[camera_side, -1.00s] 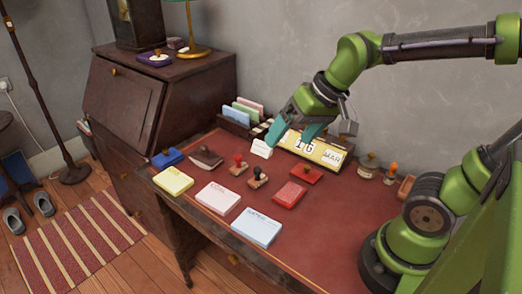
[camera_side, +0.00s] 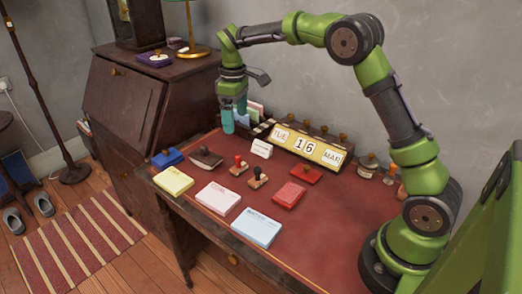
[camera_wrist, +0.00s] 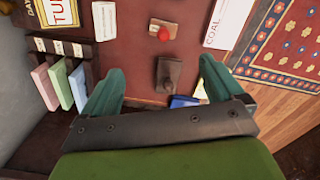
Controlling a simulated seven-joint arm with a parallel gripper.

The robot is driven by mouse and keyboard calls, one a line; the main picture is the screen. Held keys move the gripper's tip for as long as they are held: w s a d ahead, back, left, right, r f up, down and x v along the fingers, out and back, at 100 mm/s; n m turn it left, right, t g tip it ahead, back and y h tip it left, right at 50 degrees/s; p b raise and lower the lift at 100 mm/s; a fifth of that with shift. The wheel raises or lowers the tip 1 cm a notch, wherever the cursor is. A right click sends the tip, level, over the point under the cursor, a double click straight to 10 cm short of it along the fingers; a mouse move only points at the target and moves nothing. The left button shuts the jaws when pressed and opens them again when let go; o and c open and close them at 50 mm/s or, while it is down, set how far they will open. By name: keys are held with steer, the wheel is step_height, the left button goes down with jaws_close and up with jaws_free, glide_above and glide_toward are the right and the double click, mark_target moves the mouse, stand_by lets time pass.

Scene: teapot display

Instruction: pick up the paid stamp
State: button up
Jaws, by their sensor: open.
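No readable "paid" mark shows, so I cannot tell which stamp is the paid one. A red-handled stamp (camera_side: 238,164) and a black-handled stamp (camera_side: 257,179) stand on the desk; a dark brown block with a knob (camera_side: 206,158) lies to their left. In the wrist view the red-handled stamp (camera_wrist: 163,30) is near the top, and the brown block (camera_wrist: 168,73) shows between the fingers. My gripper (camera_side: 234,120) is open and empty, fingers down, above the desk's back left by the card rack. Its teal fingers also show in the wrist view (camera_wrist: 162,68).
A rack with coloured cards (camera_side: 254,108) and a calendar (camera_side: 304,147) stand along the back. A blue pad (camera_side: 167,158), red pads (camera_side: 289,194) and paper pads (camera_side: 217,197) lie around. The desk's right front is clear.

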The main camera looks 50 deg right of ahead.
mark_target(238, 155)
step_height(238, 155, down, 10)
steer(key=shift+f, duration=0.25)
steer(key=shift+s+a+f, duration=0.15)
steer(key=shift+f, duration=1.2)
steer(key=shift+s+a+f, duration=0.1)
steer(key=shift+f, duration=1.25)
steer(key=shift+c, duration=0.2)
steer(key=c, duration=1)
steer(key=shift+c, duration=0.2)
